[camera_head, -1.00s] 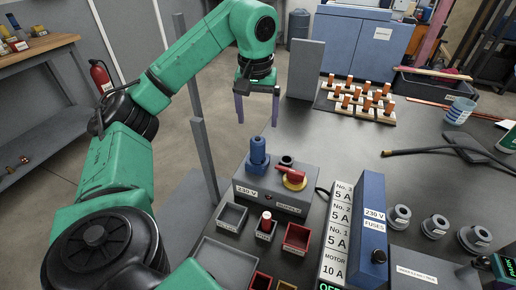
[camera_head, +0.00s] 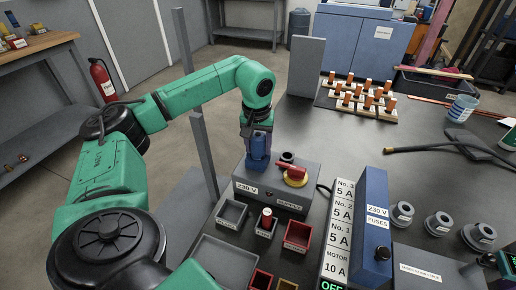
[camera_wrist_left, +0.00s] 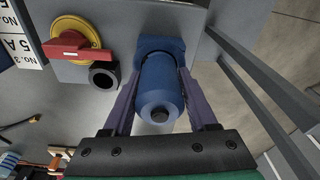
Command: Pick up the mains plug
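The mains plug (camera_head: 258,150) is blue and stands upright on the grey 230 V supply box (camera_head: 243,188). In the left wrist view the plug (camera_wrist_left: 160,90) points toward the camera, with its square blue base behind it. My left gripper (camera_head: 258,142) is over the plug from above. Its two purple fingers lie on either side of the plug, shown also in the left wrist view (camera_wrist_left: 161,85). The fingertips are close beside the plug body; I cannot tell whether they press on it.
A red rotary switch (camera_head: 291,173) on a yellow disc sits just right of the plug, with a black round socket (camera_wrist_left: 103,75) near it. Small trays (camera_head: 232,213) lie in front. A blue fuse box (camera_head: 371,215) stands to the right. A grey post (camera_head: 204,155) rises at the left.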

